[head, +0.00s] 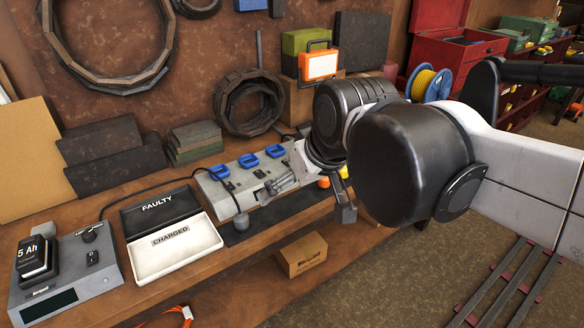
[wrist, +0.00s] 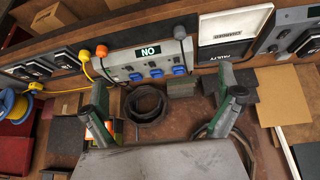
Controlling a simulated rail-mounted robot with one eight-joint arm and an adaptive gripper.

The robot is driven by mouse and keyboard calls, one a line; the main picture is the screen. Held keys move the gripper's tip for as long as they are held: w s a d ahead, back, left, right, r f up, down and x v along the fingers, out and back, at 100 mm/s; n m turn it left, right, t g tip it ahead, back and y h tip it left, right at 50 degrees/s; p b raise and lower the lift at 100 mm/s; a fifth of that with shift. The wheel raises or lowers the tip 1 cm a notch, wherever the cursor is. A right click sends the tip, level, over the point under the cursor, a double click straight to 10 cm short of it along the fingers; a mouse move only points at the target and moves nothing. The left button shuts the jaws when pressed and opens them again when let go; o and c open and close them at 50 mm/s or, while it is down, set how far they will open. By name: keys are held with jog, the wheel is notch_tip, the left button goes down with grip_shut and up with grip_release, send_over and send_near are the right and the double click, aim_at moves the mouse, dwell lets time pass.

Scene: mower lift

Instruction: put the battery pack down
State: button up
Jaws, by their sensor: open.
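The battery pack (head: 36,258), black with a "5 Ah" label, sits on a grey tester unit (head: 88,262) at the bench's left end in the head view. My gripper (head: 308,202) is open over the bench's front edge, well to the right of that pack and in front of the grey socket box. In the wrist view my gripper (wrist: 162,98) shows two spread fingers with nothing held between them. A black tray marked FAULTY (head: 157,206) and a white tray marked CHARGED (head: 150,263) lie between the tester and the socket box.
The grey socket box (head: 222,198) with blue sockets stands behind my gripper. A cardboard box (head: 301,254) is on the lower shelf. Dark rings (head: 248,102), an orange-framed case (head: 319,65) and a yellow cable reel (head: 427,86) stand around the back. Several dark units (wrist: 30,70) line the wrist view's left.

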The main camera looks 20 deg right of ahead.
jog(key=s+d+f+m+h, duration=0.1)
jog(key=s+d+f+m, duration=0.1)
jog(key=s+d+f, duration=0.2)
jog(key=s+f, duration=0.1)
jog(key=s, duration=0.1)
jog(key=shift+s+d+f+m+t, duration=0.15)
jog(key=shift+s+d+m+t, duration=0.15)
jog(key=shift+d+t, duration=0.1)
notch_tip(320, 180, down, 4)
jog(key=b, duration=0.3)
jog(key=shift+r+b, duration=0.2)
jog(key=shift+b, duration=0.15)
jog(key=shift+c, duration=0.5)
dwell(0.8)
